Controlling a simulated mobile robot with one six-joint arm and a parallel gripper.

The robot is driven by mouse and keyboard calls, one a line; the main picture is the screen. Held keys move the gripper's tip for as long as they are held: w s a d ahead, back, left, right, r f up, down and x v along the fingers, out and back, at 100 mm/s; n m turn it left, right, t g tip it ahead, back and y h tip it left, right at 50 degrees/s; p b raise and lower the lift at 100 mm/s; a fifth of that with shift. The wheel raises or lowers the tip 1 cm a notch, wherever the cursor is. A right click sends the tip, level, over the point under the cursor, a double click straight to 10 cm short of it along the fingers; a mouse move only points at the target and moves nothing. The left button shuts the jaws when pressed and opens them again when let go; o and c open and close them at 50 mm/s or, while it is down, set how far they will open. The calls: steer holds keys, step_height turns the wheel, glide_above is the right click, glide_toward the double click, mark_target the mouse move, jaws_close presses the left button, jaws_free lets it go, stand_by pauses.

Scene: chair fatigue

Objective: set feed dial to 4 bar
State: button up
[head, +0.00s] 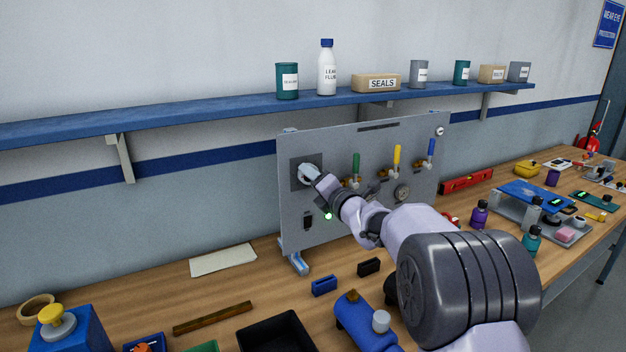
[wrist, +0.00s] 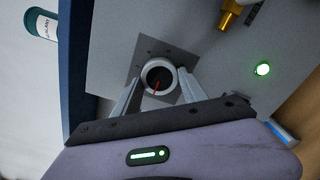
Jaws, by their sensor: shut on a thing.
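In the head view my gripper (head: 309,174) reaches the dial's dark plate (head: 298,172) at the upper left of the grey panel (head: 330,142). There the gripper mostly hides the dial.
Green (head: 356,163), yellow (head: 397,155) and blue (head: 431,148) levers stand on the panel right of the dial. A lit green lamp (wrist: 263,69) and a brass fitting (wrist: 232,14) are near in the wrist view. A blue shelf (head: 200,116) with containers runs above.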

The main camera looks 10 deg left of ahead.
steer(key=shift+m, duration=0.4)
steer(key=m+p, duration=0.5)
steer(key=m, duration=2)
steer(key=shift+d+r+m, duration=0.1)
steer(key=shift+r+m, duration=0.05)
steer(key=shift+m, duration=0.25)
steer(key=o, duration=1.4)
